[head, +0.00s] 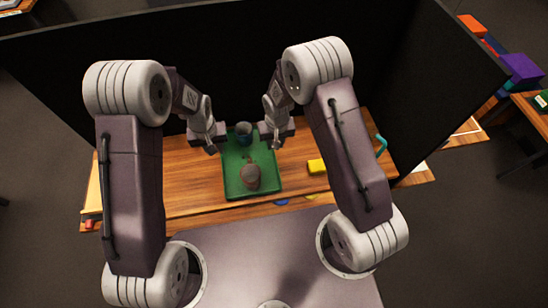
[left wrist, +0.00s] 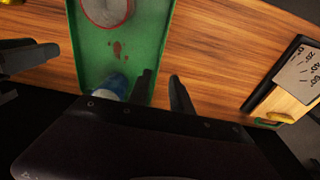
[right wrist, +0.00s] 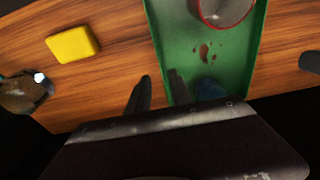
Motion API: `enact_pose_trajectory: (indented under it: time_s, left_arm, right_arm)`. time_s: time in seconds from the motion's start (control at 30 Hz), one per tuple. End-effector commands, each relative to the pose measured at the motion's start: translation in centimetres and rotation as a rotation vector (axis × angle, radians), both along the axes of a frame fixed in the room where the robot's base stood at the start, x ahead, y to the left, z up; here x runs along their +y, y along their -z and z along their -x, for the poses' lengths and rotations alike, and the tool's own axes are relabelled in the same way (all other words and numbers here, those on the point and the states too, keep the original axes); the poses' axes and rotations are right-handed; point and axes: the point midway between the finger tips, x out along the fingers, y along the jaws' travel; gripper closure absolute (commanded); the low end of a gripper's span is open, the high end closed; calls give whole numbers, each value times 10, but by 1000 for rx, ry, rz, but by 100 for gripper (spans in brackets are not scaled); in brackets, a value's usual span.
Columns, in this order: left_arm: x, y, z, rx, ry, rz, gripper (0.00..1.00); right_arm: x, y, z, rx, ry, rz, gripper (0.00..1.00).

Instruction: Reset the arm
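My left gripper (head: 211,146) is above the wooden table, just left of the green tray (head: 232,188). It points down, with a gap between its fingers (left wrist: 161,88), and holds nothing. My right gripper (head: 276,144) is by the tray's right edge, also pointing down. Its fingers (right wrist: 159,88) are apart and empty. The two grippers face the table at about the same height, on either side of a blue cup (head: 243,132) at the tray's far end. The cup is partly hidden in both wrist views.
A round red-rimmed container (head: 250,174) stands on the tray's near part, with brown spots (right wrist: 203,52) beside it. A yellow sponge (head: 316,166) lies right of the tray. A teal item (head: 381,144) is farther right. Black panels (head: 225,60) enclose the back and right.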

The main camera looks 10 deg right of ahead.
Motion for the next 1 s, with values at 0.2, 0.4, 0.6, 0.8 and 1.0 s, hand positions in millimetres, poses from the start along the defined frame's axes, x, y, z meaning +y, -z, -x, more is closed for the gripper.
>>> enact_pose_trajectory:
  time_s: [0.2,0.4,0.6,0.8,1.0]
  left_arm:
    - [0,0,0,0,0,0,74]
    - [0,0,0,0,0,0,74]
    - [0,0,0,0,0,0,74]
    - [2,-1,-1,-2,-5,1,74]
    - [34,-75,-15,-136,-97,30,74]
  right_arm:
    - [0,-31,4,0,0,0,74]
    - [0,-34,5,3,0,0,74]
    - [0,-34,5,2,0,0,74]
    - [-2,-34,4,0,5,-1,74]
    - [-34,-109,-10,-134,98,-29,74]
